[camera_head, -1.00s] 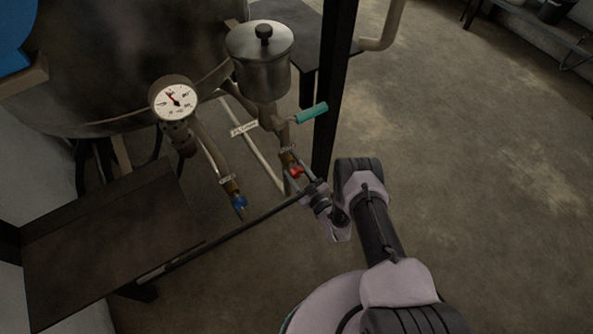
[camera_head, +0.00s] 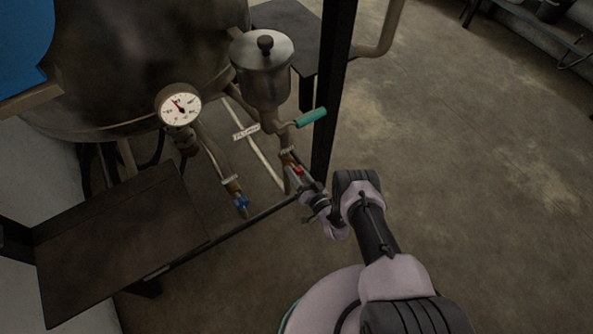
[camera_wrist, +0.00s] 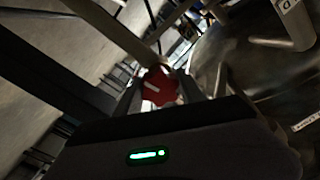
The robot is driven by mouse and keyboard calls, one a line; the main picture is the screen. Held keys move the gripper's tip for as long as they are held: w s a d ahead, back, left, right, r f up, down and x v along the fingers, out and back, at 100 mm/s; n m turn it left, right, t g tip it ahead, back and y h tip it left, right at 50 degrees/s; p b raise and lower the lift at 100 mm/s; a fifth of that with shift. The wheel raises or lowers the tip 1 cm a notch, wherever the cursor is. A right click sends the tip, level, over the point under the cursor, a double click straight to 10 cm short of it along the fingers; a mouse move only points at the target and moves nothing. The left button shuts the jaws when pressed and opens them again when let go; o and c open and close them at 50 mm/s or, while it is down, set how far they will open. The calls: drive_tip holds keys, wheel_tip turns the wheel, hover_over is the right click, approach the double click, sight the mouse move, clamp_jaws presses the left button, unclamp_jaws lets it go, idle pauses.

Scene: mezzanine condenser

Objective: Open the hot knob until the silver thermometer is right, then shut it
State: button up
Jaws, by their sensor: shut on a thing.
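The red hot knob (camera_head: 297,171) sits on a valve at the end of a pipe below the silver pot. In the wrist view the red knob (camera_wrist: 159,87) lies between the fingers of my gripper (camera_wrist: 160,92), which is shut on it. In the head view my gripper (camera_head: 308,186) reaches the knob from the lower right. The round thermometer dial (camera_head: 179,105) has a white face and silver rim, with a red needle pointing to the upper left; its numbers are too small to read. A blue knob (camera_head: 241,202) hangs on the pipe to the left.
The silver lidded pot (camera_head: 263,72) stands above the valve, with a teal-handled lever (camera_head: 311,117) at its right. A black post (camera_head: 333,90) rises close behind my gripper. A dark bench (camera_head: 120,240) is at the left. The floor to the right is clear.

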drive_tip(key=shift+m, duration=0.9)
drive_tip(key=shift+f, duration=0.1)
drive_tip(key=o, duration=1.4)
drive_tip(key=shift+c, duration=0.2)
drive_tip(key=shift+s+d+p, duration=0.25)
drive_tip(key=shift+s+p, duration=0.05)
drive_tip(key=shift+p, duration=0.15)
drive_tip(key=v, duration=1.6)
drive_tip(key=shift+s+d, duration=0.2)
drive_tip(key=shift+s, duration=0.1)
